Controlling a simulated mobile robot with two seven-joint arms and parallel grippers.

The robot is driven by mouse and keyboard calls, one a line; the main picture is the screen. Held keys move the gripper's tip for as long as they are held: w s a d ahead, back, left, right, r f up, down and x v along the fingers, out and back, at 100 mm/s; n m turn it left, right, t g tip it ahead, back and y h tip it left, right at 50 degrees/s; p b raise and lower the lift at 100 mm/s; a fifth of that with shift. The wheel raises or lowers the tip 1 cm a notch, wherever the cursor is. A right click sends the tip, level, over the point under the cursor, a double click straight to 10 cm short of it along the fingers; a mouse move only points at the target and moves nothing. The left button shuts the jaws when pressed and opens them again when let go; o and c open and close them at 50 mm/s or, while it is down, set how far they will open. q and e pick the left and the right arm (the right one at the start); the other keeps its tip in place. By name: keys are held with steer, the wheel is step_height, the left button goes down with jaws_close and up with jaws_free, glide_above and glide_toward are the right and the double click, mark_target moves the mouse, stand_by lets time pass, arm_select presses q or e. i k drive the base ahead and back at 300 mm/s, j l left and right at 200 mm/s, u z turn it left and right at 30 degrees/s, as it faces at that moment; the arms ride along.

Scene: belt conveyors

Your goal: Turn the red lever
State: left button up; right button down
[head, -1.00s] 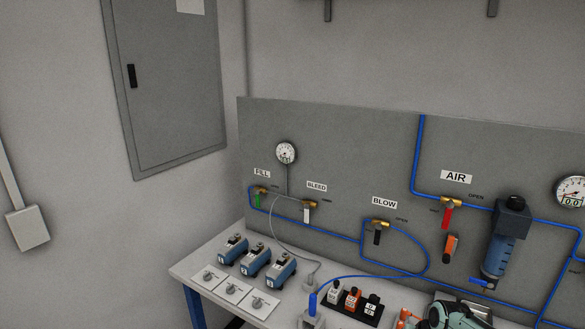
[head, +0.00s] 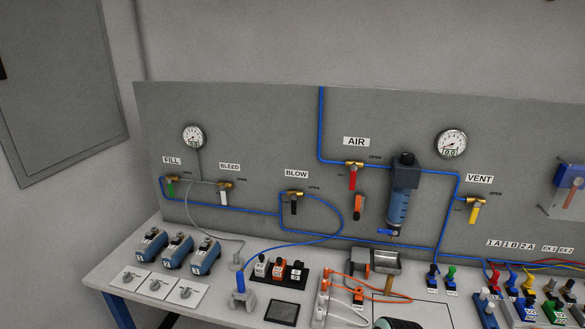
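The red lever (head: 353,180) hangs straight down from a brass valve (head: 354,166) on the grey back panel, under the AIR label (head: 356,141). A blue pipe runs into this valve from above and on to the filter on its right. An orange piece (head: 359,207) is on the panel just below the lever. Neither of my grippers can be made out in the head view.
A blue filter bowl (head: 398,206) stands close right of the lever. Other valves carry green (head: 170,188), white (head: 224,197), black (head: 293,206) and yellow (head: 474,213) levers. The bench (head: 215,291) below holds blue devices, cables and sockets.

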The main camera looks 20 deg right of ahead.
mark_target(353, 167)
steer(key=z, duration=1.15)
steer(key=l, duration=0.25)
